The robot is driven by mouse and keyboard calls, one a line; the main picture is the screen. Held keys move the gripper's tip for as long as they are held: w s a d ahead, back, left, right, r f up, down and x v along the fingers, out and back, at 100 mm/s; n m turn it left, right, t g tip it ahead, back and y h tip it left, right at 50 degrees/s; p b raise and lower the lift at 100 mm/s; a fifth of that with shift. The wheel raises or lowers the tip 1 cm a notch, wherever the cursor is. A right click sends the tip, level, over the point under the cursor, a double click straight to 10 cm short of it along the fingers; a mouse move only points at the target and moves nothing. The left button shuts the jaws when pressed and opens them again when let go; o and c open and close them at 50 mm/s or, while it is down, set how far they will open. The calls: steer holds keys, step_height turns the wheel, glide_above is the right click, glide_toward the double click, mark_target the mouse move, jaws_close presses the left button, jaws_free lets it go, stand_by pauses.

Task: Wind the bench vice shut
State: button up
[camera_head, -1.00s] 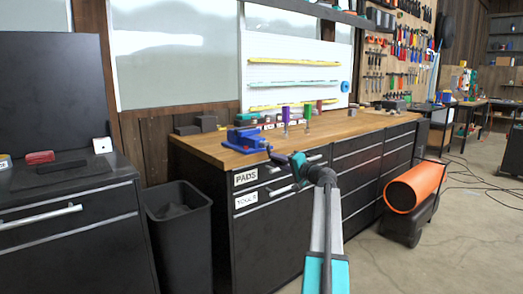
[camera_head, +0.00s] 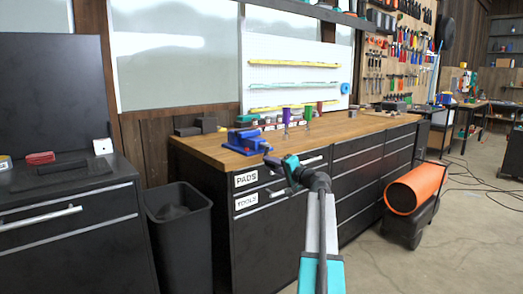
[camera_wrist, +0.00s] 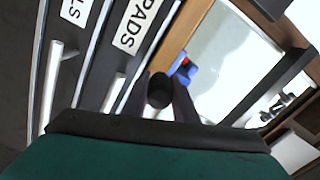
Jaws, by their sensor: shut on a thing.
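The blue bench vice (camera_head: 245,140) sits on the wooden bench top near its front left corner. My gripper (camera_head: 272,163) is at the front edge of the bench, just right of and below the vice. In the wrist view my gripper (camera_wrist: 162,98) is shut on a dark round knob (camera_wrist: 160,88), which appears to be the end of the vice handle. Blue and red parts of the vice (camera_wrist: 183,69) show just beyond the fingers. The link between knob and vice, and the jaw gap, cannot be made out.
The bench (camera_head: 212,148) has drawers labelled PADS and TOOLS, with bar handles below my gripper. Grey blocks, a purple and a green upright item stand behind the vice. A black bin (camera_head: 180,222) stands left, an orange cylinder (camera_head: 416,188) on a dark cart right.

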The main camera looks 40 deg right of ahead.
steer(key=shift+r, duration=0.3)
steer(key=shift+a+r+p, duration=0.6)
steer(key=shift+a+r, duration=0.45)
steer(key=shift+a, duration=0.2)
